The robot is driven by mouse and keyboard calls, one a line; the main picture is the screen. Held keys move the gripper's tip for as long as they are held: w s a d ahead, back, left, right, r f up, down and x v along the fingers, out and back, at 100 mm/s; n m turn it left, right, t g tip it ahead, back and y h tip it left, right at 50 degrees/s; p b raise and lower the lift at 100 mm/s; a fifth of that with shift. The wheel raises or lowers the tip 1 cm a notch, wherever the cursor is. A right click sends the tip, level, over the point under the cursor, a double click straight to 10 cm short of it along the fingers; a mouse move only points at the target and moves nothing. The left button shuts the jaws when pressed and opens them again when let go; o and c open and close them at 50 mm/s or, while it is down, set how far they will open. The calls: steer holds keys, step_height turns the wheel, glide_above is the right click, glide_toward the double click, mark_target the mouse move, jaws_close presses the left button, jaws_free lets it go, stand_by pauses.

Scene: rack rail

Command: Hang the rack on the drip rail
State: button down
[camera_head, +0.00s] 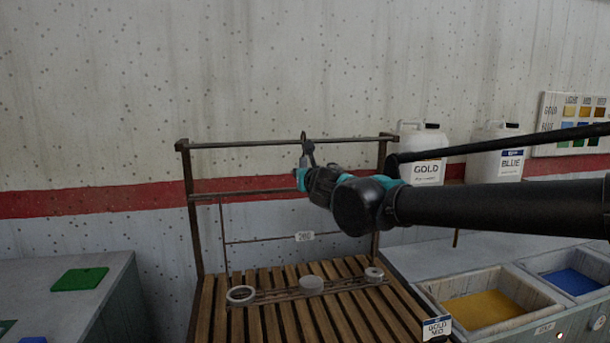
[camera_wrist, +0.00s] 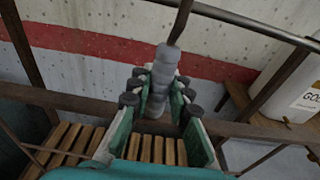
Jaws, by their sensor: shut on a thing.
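The drip rail (camera_head: 240,145) is a dark bar between two posts above a slatted wooden surface (camera_head: 265,322). The rack (camera_head: 262,240) is a thin dark frame with a small white tag and round cups along its bottom bar, below the rail. Its hook (camera_head: 304,137) shows at rail height; I cannot tell whether it bears on the rail. My gripper (camera_head: 305,174) is shut on the rack's grey ribbed handle, just below the hook. In the wrist view the handle (camera_wrist: 160,75) sits between the fingers, its rod rising past the rail (camera_wrist: 240,20). The hook's top is out of that view.
White GOLD (camera_head: 425,150) and BLUE (camera_head: 500,150) jugs stand right of the rail. A yellow-filled basin (camera_head: 487,306) and a blue-filled basin (camera_head: 572,282) are at lower right. A grey table (camera_head: 60,270) with a green piece is at left. The speckled wall is close behind.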

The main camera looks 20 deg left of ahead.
steer(key=shift+r+x, duration=0.15)
steer(key=shift+x, duration=1.05)
steer(key=shift+r+x, duration=0.15)
steer(key=shift+x, duration=1.1)
steer(key=shift+w+a, duration=0.25)
steer(key=shift+w, duration=0.25)
steer(key=shift+x, duration=1.1)
steer(key=shift+w+a+r, duration=0.15)
steer(key=shift+r, duration=0.05)
steer(key=shift+x, duration=0.75)
steer(key=shift+w+r, duration=0.1)
steer(key=shift+f, duration=1.45)
